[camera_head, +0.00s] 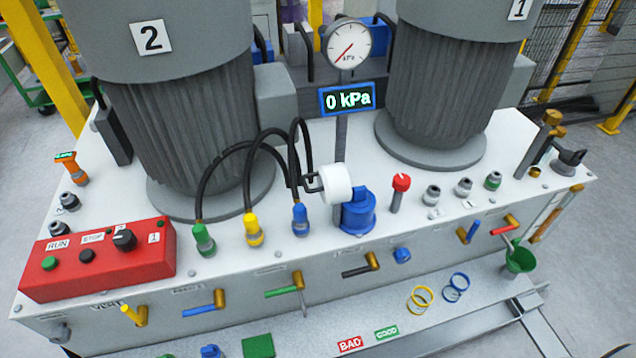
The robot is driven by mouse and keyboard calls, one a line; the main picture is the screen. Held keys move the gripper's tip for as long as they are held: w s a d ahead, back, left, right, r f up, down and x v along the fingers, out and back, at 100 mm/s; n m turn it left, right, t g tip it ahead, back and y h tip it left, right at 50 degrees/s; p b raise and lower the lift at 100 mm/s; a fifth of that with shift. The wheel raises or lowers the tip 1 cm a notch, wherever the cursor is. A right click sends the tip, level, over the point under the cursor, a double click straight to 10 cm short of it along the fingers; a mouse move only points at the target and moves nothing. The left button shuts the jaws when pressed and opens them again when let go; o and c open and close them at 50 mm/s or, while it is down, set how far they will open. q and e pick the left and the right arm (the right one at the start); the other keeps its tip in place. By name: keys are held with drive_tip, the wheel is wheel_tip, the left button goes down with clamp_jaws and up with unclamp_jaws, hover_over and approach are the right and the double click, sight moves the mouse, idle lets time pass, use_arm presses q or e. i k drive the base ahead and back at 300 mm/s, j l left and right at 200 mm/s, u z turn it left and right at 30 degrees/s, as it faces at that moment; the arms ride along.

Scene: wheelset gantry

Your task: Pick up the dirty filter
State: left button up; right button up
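A white cylinder (336,184) with a small dark bracket-like handle on its left side sits tilted at the upper left of a blue housing (359,212), in front of the gauge post. It is the only filter-like thing I can make out, and no dirt shows on it. I cannot tell whether it rests on the housing or is fixed to it. Neither of my grippers is clearly in view, and nothing visibly holds the white cylinder.
Black hoses (225,150) arch close to the cylinder's left. A gauge (349,44) and a 0 kPa display (346,98) stand behind. A red-topped valve (399,190) is at right. The lower front shelf (318,335) carries BAD (350,344) and GOOD (386,333) labels.

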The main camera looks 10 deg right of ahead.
sight(360, 200)
drive_tip(key=z, duration=0.7)
